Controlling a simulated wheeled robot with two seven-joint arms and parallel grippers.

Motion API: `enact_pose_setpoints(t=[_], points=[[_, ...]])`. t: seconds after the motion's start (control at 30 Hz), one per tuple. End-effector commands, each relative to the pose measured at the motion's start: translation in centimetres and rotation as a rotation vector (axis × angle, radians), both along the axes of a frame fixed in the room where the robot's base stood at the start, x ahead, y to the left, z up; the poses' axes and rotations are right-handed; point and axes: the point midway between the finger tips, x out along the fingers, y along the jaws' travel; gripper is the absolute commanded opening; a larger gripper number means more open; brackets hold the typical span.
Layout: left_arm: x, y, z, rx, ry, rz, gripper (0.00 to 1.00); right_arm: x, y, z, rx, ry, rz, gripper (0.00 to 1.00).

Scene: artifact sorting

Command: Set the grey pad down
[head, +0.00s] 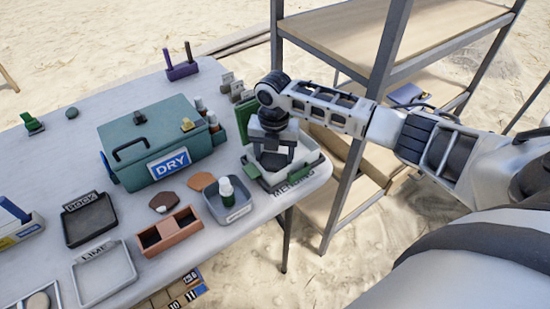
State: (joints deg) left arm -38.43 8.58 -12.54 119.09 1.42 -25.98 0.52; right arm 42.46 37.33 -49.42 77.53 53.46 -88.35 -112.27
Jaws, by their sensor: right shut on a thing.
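My right gripper (273,150) points down over the tray marked MENDING (310,172) at the right end of the table. It is shut on a dark grey thing, which looks like the grey pad (274,160), low inside the tray. The fingers and wrist hide much of the pad, and I cannot tell whether it touches the tray floor. The tray is pale with green parts at its sides. My left gripper is not in view.
A teal box marked DRY (128,178) stands left of the tray. A grey bin with a white bottle (226,188) and a terracotta tray (170,233) sit in front. A metal shelf rack (375,60) stands close behind my right arm.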

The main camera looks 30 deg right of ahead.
Motion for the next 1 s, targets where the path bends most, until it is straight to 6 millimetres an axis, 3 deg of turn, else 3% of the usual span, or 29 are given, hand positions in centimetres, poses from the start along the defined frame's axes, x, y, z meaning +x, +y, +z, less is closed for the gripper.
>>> enact_pose_setpoints(t=[0.27,0.3,0.67,0.77,1.0], points=[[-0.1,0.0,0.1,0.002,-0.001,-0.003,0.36,0.0,0.0,-0.2,0.001,-0.001,0.0,0.41],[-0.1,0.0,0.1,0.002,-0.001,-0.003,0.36,0.0,0.0,-0.2,0.001,-0.002,0.0,0.71],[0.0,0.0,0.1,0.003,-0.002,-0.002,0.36,0.1,0.0,0.3,0.0,-0.001,0.0,0.72],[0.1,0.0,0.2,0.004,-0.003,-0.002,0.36,0.2,0.0,1.4,0.0,-0.006,-0.001,0.72],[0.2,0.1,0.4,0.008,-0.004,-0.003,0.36,0.1,0.0,6.5,0.0,-0.006,0.0,0.72]])
